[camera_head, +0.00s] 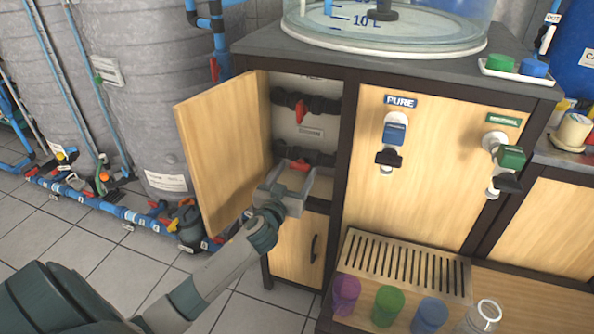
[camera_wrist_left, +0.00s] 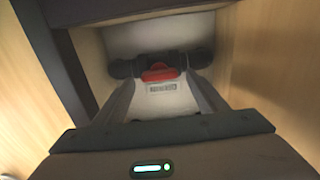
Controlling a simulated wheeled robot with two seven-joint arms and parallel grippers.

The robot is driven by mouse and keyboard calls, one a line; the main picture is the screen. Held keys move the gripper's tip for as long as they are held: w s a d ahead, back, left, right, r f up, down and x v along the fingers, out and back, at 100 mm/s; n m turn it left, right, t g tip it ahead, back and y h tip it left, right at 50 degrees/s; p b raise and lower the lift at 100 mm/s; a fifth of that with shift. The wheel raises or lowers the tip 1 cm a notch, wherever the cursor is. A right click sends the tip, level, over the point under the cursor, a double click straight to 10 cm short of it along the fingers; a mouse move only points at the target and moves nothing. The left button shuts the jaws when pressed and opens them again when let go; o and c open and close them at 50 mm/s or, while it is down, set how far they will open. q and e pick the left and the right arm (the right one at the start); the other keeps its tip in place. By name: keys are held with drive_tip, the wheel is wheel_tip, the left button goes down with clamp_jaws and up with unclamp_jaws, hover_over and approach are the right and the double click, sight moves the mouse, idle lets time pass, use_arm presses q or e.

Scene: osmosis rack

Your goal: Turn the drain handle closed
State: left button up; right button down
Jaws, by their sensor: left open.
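An open cupboard shows two dark horizontal pipes with red valve handles. The upper red handle (camera_head: 300,108) hangs down across its pipe. The lower red handle (camera_head: 300,164) lies roughly along its pipe. I cannot read which label says drain. My left gripper (camera_head: 290,172) is open and empty at the cupboard opening, just in front of the lower handle. In the left wrist view, a red handle (camera_wrist_left: 160,73) lies across the gap between the two finger ends, in front of a dark valve body, with a small label below it. My right gripper is not in view.
The cupboard door (camera_head: 222,150) stands open to the left of my gripper. A dark frame post (camera_head: 345,150) bounds the opening on the right. A closed lower door (camera_head: 297,245) is beneath. Coloured cups (camera_head: 388,305) and a slotted drip tray (camera_head: 405,265) are to the right.

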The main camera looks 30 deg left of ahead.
use_arm(q)
drive_tip(key=shift+x, duration=0.8)
drive_tip(key=c, duration=1.1)
drive_tip(key=shift+o, duration=0.2)
